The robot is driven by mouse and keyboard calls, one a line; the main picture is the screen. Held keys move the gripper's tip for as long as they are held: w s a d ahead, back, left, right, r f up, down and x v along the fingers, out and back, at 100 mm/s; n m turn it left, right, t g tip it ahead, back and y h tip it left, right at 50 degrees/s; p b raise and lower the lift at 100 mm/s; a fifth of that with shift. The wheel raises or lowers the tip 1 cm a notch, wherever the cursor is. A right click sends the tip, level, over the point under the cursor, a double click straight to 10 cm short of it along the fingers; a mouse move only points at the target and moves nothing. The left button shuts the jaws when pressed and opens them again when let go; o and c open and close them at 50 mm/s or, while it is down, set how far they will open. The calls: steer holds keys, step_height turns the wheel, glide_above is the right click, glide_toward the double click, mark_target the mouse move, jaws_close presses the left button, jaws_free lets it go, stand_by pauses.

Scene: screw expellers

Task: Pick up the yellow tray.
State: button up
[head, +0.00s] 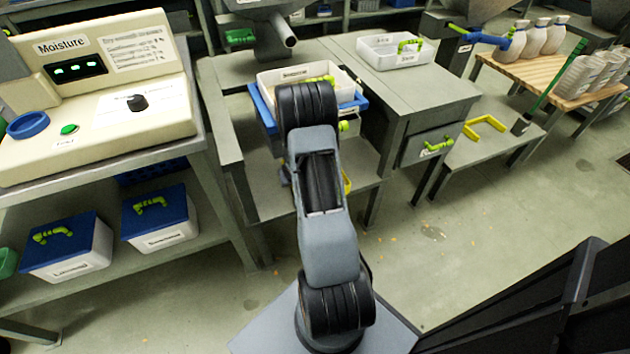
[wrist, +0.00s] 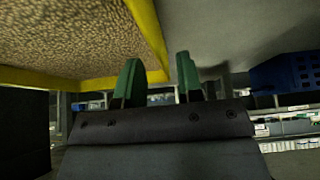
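The yellow tray (wrist: 150,35) fills the upper left of the wrist view, with a yellow rim around a tan, grainy surface. One corner of its rim shows between and beyond my gripper's fingertips (wrist: 160,72). The two green fingers stand apart with a gap between them. I cannot tell how far the rim lies from the fingers, and I see no grip on it. In the head view, a small yellow sliver (head: 347,183), likely part of the tray, shows beside my arm under the grey table. My arm hides the rest of it and my gripper there.
A white bin in a blue tray (head: 364,103) sits on the table above. A blue perforated crate (wrist: 287,73) is at right in the wrist view. A table leg (head: 374,202) stands right of the yellow sliver. A yellow U-shaped piece (head: 484,127) lies on a low bench.

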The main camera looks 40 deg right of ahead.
steer(key=shift+b+x, duration=0.5)
steer(key=shift+x, duration=1.05)
steer(key=shift+c, duration=0.4)
jaws_close()
